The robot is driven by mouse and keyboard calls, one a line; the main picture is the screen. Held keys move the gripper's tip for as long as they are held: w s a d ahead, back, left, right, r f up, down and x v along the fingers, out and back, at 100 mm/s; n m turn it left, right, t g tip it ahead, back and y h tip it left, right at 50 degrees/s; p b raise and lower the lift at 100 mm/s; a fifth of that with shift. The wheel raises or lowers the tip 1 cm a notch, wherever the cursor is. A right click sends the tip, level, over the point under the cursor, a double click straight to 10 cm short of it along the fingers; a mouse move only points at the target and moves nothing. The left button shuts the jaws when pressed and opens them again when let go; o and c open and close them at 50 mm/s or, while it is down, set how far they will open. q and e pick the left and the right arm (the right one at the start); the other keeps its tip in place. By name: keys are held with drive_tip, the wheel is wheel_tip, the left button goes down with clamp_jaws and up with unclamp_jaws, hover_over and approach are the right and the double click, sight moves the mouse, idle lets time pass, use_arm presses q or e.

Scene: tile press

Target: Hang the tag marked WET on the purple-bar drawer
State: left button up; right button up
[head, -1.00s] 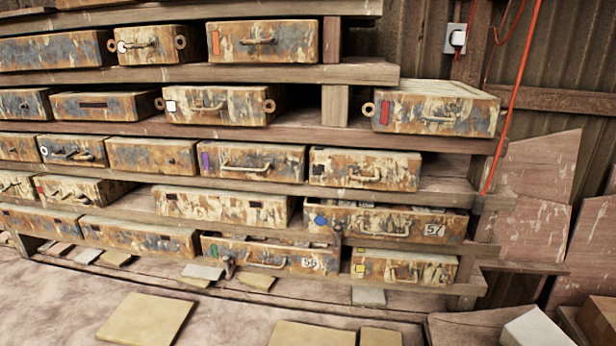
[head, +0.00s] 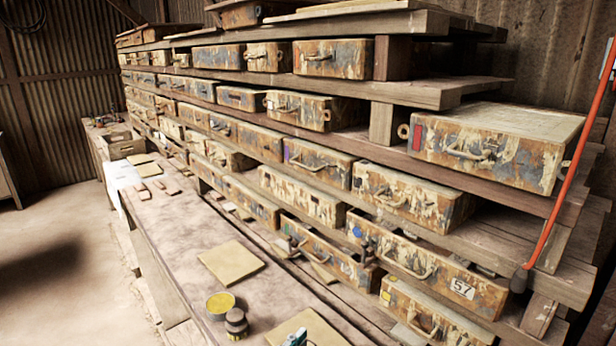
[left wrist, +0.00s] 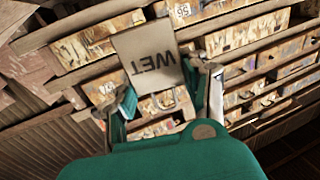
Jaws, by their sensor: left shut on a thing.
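The beige tag (left wrist: 148,52) marked WET is in the left wrist view, its lettering upside down there. My left gripper (left wrist: 165,92) is shut on it, with a teal finger on each side. The purple-bar drawer (head: 325,168) is in the middle rows of the rack in the head view, with a small purple bar at its left end and a metal handle. A small teal piece at the bottom edge of the head view may be part of my gripper. My right gripper is not in view.
A bench (head: 190,235) below holds a tile (head: 230,262), a yellow-topped tin (head: 220,305) and a dark jar (head: 236,324). Open floor lies at the left.

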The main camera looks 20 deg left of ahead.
use_arm(q)
drive_tip(key=w+d+r+m+g+h+p, duration=0.25)
drive_tip(key=w+r+h, duration=0.2)
drive_tip(key=w, duration=0.25)
drive_tip(key=p, duration=0.2)
approach(337, 176)
drive_tip(key=shift+w+d+r, duration=0.55)
drive_tip(key=shift+w+r, duration=0.05)
drive_tip(key=shift+w, duration=0.05)
drive_tip(key=shift+m+t+y+b+x, duration=0.25)
drive_tip(key=shift+b+x, duration=0.1)
drive_tip(key=shift+x, duration=0.85)
drive_tip(key=shift+b+x, duration=0.3)
drive_tip(key=shift+x, duration=0.6)
drive_tip(key=shift+w+d+f, duration=0.25)
drive_tip(key=shift+w+d, duration=0.05)
drive_tip(key=shift+w, duration=0.25)
drive_tip(key=shift+w+d+f+b, duration=0.15)
drive_tip(key=shift+f+b, duration=0.1)
drive_tip(key=shift+b, duration=0.2)
drive_tip(key=shift+f+b, duration=0.15)
drive_tip(key=shift+b, duration=0.7)
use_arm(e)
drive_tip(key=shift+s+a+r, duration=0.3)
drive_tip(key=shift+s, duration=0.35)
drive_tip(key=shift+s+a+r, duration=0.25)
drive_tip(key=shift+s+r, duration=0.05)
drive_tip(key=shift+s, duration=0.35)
